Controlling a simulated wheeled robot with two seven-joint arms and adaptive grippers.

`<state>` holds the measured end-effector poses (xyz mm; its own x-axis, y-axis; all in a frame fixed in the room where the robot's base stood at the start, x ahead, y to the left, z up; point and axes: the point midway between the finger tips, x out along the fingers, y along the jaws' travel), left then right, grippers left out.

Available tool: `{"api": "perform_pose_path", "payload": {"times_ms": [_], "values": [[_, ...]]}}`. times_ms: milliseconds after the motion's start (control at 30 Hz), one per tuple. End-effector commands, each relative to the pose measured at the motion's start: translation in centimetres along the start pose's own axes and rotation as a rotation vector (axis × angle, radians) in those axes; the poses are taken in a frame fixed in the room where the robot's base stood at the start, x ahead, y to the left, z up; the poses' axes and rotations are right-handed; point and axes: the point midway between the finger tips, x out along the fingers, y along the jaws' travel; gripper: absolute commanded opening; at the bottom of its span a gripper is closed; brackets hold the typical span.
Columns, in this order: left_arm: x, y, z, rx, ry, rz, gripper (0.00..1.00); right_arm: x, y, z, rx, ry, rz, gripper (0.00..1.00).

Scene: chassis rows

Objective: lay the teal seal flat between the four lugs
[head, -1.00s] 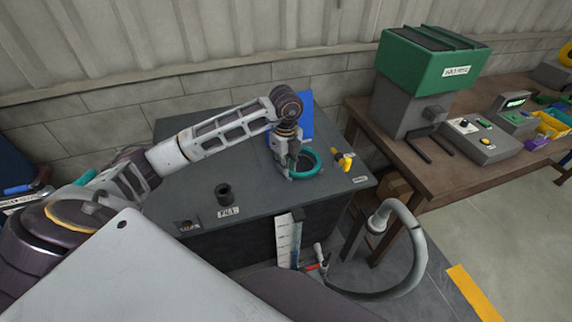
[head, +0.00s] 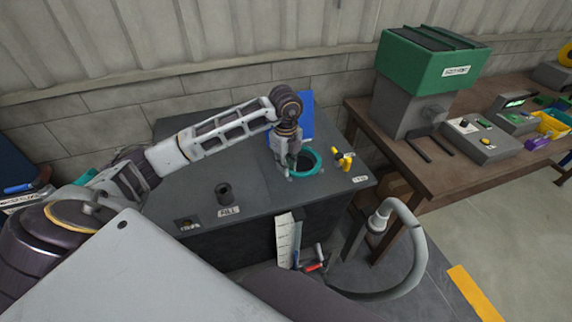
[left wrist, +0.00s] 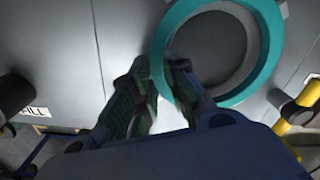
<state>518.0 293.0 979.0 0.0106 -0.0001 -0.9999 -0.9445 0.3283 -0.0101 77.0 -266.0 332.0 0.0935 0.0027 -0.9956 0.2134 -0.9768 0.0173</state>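The teal seal (head: 319,160) is a ring on the dark top of the chassis (head: 255,190), around a dark round opening. In the left wrist view the seal (left wrist: 268,45) shows large, around a grey inner rim. Small pale lugs, such as one at its lower right (left wrist: 276,98), stand just outside it; the near left side is hidden by my fingers. My left gripper (left wrist: 160,72) has one finger outside and one inside the seal's left side, closed onto the band between them. It also shows in the head view (head: 292,168). My right gripper is not in view.
A yellow-handled valve (head: 344,160) stands right of the seal. A black filler neck (head: 224,193) rises to the left. A blue panel (head: 306,118) stands behind. A grey hose (head: 415,250) curves at the front right. A brown bench (head: 450,165) holds a green-topped machine (head: 430,60).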

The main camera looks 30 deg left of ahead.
Motion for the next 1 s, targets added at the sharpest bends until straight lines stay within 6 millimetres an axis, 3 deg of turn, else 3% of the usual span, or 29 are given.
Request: {"api": "perform_pose_path", "payload": {"times_ms": [33, 200, 767, 1000], "values": [[0.9, 0.4, -0.2, 0.002, 0.003, 0.017, 0.22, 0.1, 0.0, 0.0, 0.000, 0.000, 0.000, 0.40], [0.9, 0.4, -0.2, 0.002, 0.004, 0.017, 0.41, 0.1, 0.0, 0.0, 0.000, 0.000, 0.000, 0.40], [0.3, 0.1, -0.1, 0.001, 0.002, 0.007, 0.41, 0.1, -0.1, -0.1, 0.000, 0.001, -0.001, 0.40], [-1.2, 0.1, -0.1, 0.001, 0.001, 0.006, 0.41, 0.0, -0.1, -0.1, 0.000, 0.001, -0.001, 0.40]]}}
